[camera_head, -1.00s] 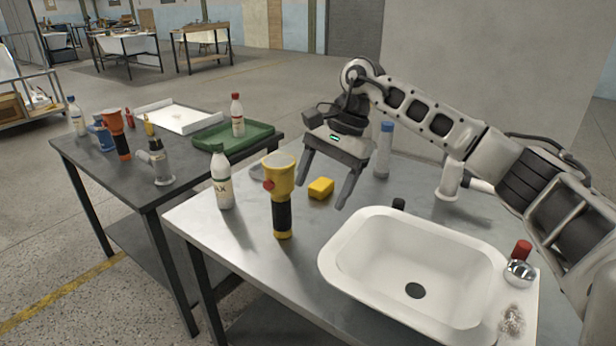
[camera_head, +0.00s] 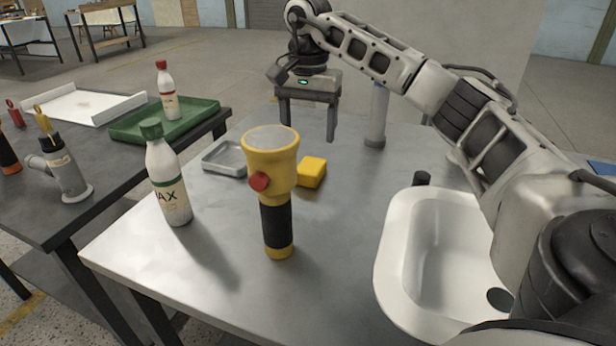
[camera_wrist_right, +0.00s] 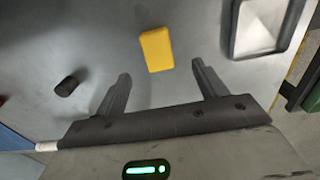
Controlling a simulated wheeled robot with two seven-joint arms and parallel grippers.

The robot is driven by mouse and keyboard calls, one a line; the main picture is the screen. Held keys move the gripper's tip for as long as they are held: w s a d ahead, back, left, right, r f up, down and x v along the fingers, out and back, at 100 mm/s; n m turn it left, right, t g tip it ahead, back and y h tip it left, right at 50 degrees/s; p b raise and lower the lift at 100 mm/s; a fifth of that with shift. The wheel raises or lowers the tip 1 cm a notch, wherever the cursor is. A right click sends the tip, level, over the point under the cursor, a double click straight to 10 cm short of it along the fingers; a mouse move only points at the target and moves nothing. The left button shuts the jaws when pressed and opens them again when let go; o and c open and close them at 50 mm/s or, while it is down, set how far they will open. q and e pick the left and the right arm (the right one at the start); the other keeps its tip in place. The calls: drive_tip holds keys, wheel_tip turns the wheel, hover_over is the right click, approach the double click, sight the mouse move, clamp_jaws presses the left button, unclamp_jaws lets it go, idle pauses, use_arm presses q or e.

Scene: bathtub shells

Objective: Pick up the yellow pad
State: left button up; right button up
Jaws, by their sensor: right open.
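The yellow pad (camera_head: 312,172) lies on the grey metal table, just behind and right of the yellow flashlight, which stands close to it in the head view. In the right wrist view the pad (camera_wrist_right: 156,49) lies beyond the fingertips, roughly between their lines. My right gripper (camera_head: 308,126) is open and empty, above the table behind the pad, with its fingers pointing down. In the right wrist view its two fingers (camera_wrist_right: 160,70) are spread wide, with nothing between them. My left gripper is not in view.
The yellow flashlight (camera_head: 277,222) and a white bottle (camera_head: 169,185) stand in front. A small grey tray (camera_head: 225,160) lies left of the pad. A blue-capped cylinder (camera_head: 376,118) stands to its right, and a white sink (camera_head: 408,262) is at the right.

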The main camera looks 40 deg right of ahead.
sight(311, 165)
wheel_tip(311, 165, down, 4)
drive_tip(key=shift+r, duration=0.1)
drive_tip(key=shift+s+d+f+b, duration=0.1)
drive_tip(key=shift+f+b, duration=0.25)
drive_tip(key=shift+f, duration=1.05)
drive_tip(key=shift+s+d+f+b, duration=0.1)
drive_tip(key=shift+f+b, duration=0.2)
drive_tip(key=shift+f, duration=1.1)
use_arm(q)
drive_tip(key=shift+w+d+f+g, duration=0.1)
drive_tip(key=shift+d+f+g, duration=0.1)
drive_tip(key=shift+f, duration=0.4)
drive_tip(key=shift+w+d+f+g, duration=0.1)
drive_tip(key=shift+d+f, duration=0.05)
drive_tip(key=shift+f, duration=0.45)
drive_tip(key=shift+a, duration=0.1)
use_arm(e)
drive_tip(key=c, duration=1.1)
drive_tip(key=shift+o, duration=0.2)
